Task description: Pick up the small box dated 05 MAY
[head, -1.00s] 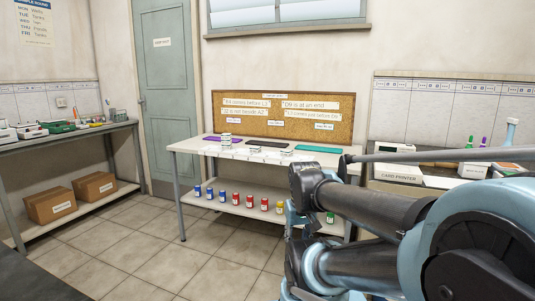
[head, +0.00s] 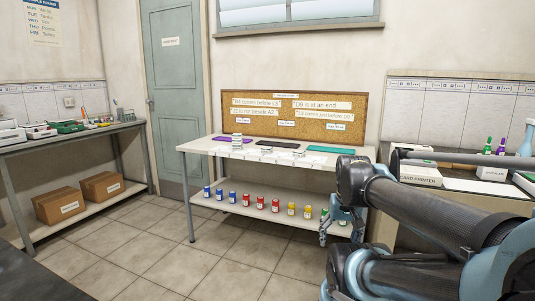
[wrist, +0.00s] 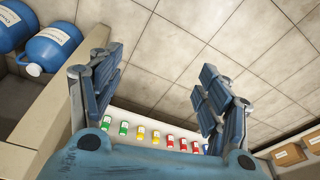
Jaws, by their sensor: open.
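Small white boxes stand on the white table in the head view: a stack on the left (head: 237,141), one in the middle (head: 266,150) and one to its right (head: 297,153). Their dates are too small to read, so I cannot tell which is 05 MAY. My gripper (wrist: 162,62) is open and empty in the wrist view, its fingers wide apart over the floor. In the head view my gripper (head: 335,226) hangs below the tabletop at the table's right end, partly hidden by my arm. No small white box shows in the wrist view.
Purple (head: 221,138), black (head: 276,143) and teal (head: 331,150) mats lie on the table. Coloured bottles (head: 260,202) line its lower shelf. A card printer (head: 419,174) stands on the right bench. Blue jugs (wrist: 48,48) are close left in the wrist view. Floor before the table is clear.

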